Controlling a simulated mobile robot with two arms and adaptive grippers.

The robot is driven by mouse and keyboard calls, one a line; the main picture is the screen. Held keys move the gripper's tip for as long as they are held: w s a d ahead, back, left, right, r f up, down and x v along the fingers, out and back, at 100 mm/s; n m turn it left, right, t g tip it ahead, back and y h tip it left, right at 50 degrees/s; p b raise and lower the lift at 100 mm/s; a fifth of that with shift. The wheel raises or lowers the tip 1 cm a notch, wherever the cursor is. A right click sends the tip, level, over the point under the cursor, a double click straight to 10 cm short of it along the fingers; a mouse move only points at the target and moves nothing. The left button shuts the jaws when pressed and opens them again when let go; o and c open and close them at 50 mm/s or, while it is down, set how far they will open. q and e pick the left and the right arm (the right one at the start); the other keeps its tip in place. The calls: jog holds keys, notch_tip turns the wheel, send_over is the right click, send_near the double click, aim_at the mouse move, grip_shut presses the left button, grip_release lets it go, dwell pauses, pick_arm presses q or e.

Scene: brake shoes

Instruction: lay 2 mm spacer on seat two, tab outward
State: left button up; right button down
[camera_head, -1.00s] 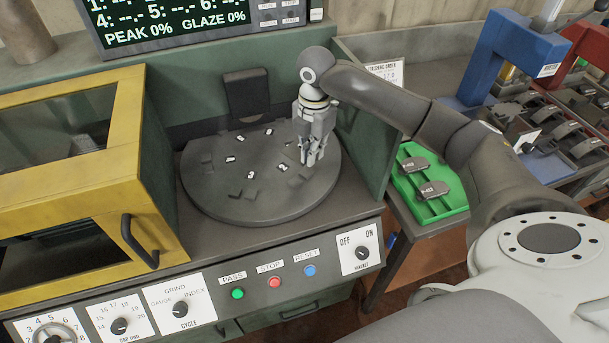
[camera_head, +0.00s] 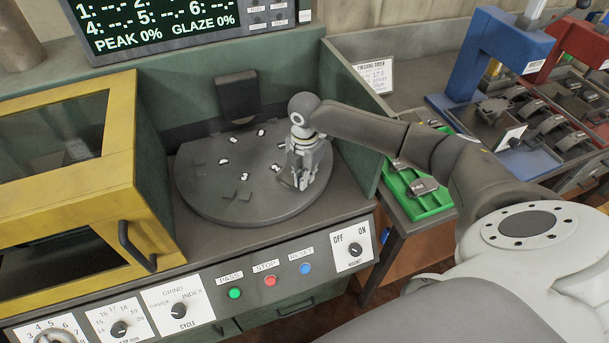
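A round dark grey turntable (camera_head: 240,205) sits in the open bay of the green machine. I cannot tell which of these pieces is a spacer or which way a tab faces. My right gripper (camera_head: 301,184) points down over the right part of the turntable, its fingertips close to the surface. The fingers look close together, but what is between them is too small to tell. The seat under the gripper is hidden. My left gripper is not in view.
A yellow guard box (camera_head: 125,200) stands left of the turntable. A control panel with buttons (camera_head: 270,281) runs along the front. A green tray (camera_head: 431,204) with brake shoes stands to the right, partly behind my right arm. Blue (camera_head: 500,60) and red presses stand further right.

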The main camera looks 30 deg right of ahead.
jog(key=c, duration=1.6)
grip_release()
jog(key=shift+c, duration=0.2)
notch_tip(320, 180, up, 12)
jog(key=b, duration=0.2)
jog(key=shift+s, duration=0.1)
